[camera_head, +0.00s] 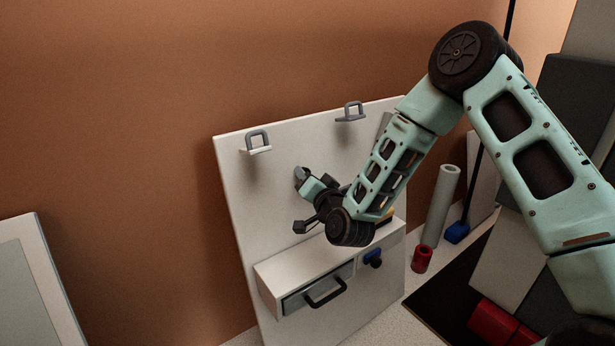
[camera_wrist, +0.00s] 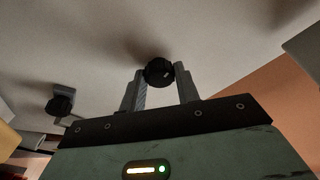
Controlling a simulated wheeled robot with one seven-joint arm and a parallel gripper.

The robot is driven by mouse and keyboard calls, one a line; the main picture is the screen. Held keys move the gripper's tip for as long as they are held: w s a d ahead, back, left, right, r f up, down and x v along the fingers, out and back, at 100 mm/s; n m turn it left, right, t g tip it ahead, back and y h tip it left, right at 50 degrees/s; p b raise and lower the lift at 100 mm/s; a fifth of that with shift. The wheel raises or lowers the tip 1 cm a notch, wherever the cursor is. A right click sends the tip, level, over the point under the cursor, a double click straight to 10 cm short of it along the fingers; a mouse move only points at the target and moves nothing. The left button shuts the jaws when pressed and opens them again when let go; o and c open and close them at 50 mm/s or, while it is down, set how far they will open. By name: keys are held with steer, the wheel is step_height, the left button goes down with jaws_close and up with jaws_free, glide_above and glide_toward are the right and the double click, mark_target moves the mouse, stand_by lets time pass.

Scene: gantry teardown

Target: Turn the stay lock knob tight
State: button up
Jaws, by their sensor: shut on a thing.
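A round black knob (camera_wrist: 158,71) with a small pale mark, which I take to be the stay lock knob, sits between my fingertips in the wrist view. My gripper (camera_wrist: 160,76) is shut on it, with one grey finger on each side. There the fingers and my wrist mostly hide the knob. I cannot tell how far the knob is turned.
A white box (camera_head: 282,266) with a handled drawer (camera_head: 318,296) juts from the panel below my wrist. A dark knob with a blue part (camera_head: 373,259) is on its right. Two grey loops (camera_head: 258,140) stand higher up. A grey tube (camera_head: 440,205) and red cylinder (camera_head: 422,260) stand at right.

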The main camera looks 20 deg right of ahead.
steer(key=shift+m, duration=0.4)
steer(key=o, duration=1)
steer(key=shift+c, duration=0.2)
